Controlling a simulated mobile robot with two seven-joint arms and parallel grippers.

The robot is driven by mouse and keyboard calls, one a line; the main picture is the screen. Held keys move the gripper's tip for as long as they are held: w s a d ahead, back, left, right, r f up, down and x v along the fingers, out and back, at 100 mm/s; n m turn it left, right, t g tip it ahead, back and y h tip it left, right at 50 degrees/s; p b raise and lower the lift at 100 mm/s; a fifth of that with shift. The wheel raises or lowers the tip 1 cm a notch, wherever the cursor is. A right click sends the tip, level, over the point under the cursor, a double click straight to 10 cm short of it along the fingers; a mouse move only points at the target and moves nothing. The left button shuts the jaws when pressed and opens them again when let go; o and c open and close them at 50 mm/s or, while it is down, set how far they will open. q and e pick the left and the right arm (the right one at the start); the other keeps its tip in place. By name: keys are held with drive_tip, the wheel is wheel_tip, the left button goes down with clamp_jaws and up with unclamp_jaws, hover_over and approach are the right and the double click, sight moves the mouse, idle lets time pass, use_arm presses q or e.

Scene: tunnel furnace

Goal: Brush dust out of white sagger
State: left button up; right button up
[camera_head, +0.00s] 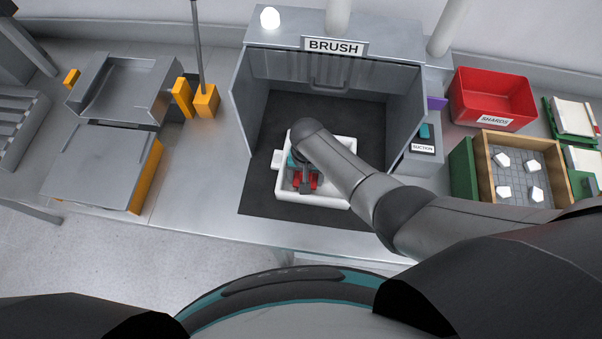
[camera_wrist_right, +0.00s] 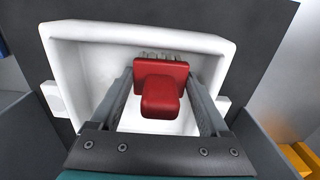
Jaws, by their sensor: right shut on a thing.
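My right gripper (camera_head: 304,186) is over the sagger, shut on a red brush (camera_wrist_right: 163,85). The brush's pale bristles (camera_wrist_right: 160,55) point into the sagger near one wall; whether they touch its floor I cannot tell. My right arm hides part of the sagger in the head view. I see no dust clearly. My left gripper is not in view.
At right are a suction box (camera_head: 423,148), a red shards bin (camera_head: 492,90) and a wooden tray (camera_head: 484,172) with white pieces. Grey metal trays (camera_head: 100,165) stand at left.

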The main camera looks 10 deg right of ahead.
drive_tip(key=shift+s+d, duration=0.25)
drive_tip(key=shift+d, duration=0.35)
drive_tip(key=shift+w+r, duration=0.1)
drive_tip(key=shift+a+r, duration=0.1)
drive_tip(key=shift+r, duration=2.85)
drive_tip(key=shift+r, duration=1.5)
drive_tip(key=shift+w, duration=0.15)
